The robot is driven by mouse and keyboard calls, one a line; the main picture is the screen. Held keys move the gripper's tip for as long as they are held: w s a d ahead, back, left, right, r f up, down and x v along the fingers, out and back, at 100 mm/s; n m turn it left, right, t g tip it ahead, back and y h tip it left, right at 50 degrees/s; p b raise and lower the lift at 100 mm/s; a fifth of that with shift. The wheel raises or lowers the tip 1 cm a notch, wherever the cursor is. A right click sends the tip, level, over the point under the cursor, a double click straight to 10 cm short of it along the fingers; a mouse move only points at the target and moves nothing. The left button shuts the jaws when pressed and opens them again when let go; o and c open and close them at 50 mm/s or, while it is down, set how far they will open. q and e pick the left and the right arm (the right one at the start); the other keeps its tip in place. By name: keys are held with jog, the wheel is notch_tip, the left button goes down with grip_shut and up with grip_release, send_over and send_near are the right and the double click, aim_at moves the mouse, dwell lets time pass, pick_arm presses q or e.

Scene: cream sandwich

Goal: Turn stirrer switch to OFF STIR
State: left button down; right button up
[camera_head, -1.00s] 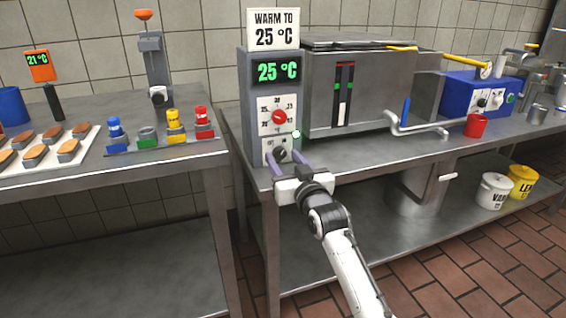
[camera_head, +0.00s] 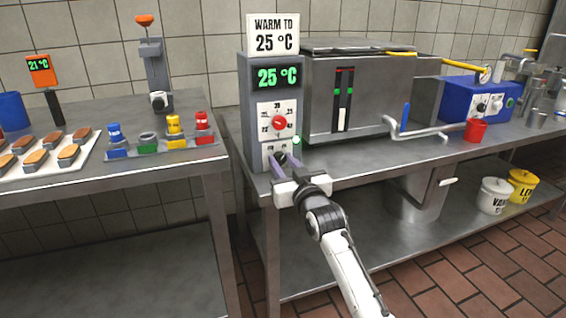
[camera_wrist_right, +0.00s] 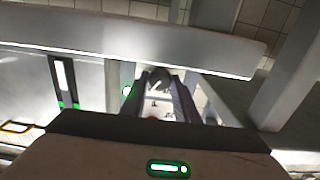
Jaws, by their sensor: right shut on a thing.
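The grey control panel (camera_head: 258,103) shows a green 25 °C readout, with a dial with a red knob below it. At the bottom is a black switch knob (camera_head: 280,158) on a small white plate, which I take for the stirrer switch. Its lettering is too small and too covered to read. My right gripper (camera_head: 280,162) is shut on this knob, a finger on each side. In the right wrist view the dark knob (camera_wrist_right: 158,78) sits between the two fingers. A small green light (camera_head: 296,140) glows at the panel's right edge. My left gripper is out of view.
A steel tank (camera_head: 357,85) with a bent outlet pipe (camera_head: 430,128) stands right of the panel. A red cup (camera_head: 473,130) and blue box (camera_head: 478,98) are farther right. The left table holds a tray of pastries (camera_head: 85,165) and coloured jars. A gap separates the tables.

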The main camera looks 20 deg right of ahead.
jog(key=shift+r+n+p, duration=0.15)
jog(key=shift+n+p, duration=0.7)
jog(key=shift+n, duration=0.05)
jog(key=n+p, duration=0.1)
jog(key=n, duration=0.1)
jog(key=shift+n+p, duration=0.3)
jog(key=shift+p, duration=0.1)
jog(key=n+p, duration=0.1)
jog(key=n, duration=0.1)
jog(key=shift+n, duration=0.4)
jog(key=n, duration=0.2)
jog(key=shift+n+p, duration=0.3)
jog(key=shift+p, duration=0.1)
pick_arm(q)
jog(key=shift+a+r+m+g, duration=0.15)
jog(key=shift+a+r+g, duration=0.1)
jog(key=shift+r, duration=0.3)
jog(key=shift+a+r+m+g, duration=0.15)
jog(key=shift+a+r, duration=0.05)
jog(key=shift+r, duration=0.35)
pick_arm(e)
jog(key=shift+f+n, duration=0.2)
jog(key=shift+n, duration=1.6)
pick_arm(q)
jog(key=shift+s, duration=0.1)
pick_arm(e)
jog(key=o, duration=1.1)
jog(key=shift+c, duration=0.2)
